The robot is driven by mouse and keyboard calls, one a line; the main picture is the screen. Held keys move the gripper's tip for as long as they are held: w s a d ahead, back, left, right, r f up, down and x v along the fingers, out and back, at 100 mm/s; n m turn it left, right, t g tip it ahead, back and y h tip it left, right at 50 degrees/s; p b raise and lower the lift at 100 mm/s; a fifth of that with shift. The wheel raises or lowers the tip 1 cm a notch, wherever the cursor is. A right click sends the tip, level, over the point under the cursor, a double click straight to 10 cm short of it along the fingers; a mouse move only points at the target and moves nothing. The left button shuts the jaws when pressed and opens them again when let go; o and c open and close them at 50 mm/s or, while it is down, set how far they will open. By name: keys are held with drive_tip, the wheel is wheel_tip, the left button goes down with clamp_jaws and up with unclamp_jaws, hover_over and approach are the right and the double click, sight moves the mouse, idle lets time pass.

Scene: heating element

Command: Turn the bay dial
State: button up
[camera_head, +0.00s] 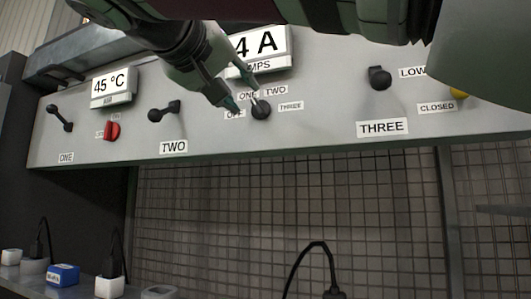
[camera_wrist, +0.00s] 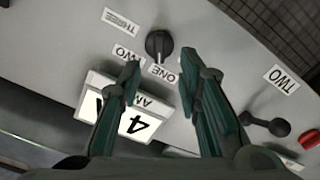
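The bay dial (camera_head: 261,109) is a small round black knob on the grey panel, with OFF, ONE, TWO and THREE labels around it. It also shows in the wrist view (camera_wrist: 159,45), just beyond the fingertips. Its pointer seems to face the ONE label (camera_wrist: 163,71), but it is too small to be sure. My gripper (camera_head: 243,101) is open and empty, with its dark green fingers close to the dial. In the wrist view the fingertips (camera_wrist: 160,65) are spread to either side of the line to the dial. I cannot tell whether they touch it.
A 4 A amps display (camera_head: 259,48) stands out from the panel near the fingers. Lever TWO (camera_head: 164,111), lever ONE (camera_head: 60,118), a red switch (camera_head: 113,131) and lever THREE (camera_head: 380,78) are on the same panel. Wire mesh (camera_head: 270,210) is below.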

drive_tip(key=v, duration=0.5)
drive_tip(key=shift+s, duration=0.1)
idle(0.4)
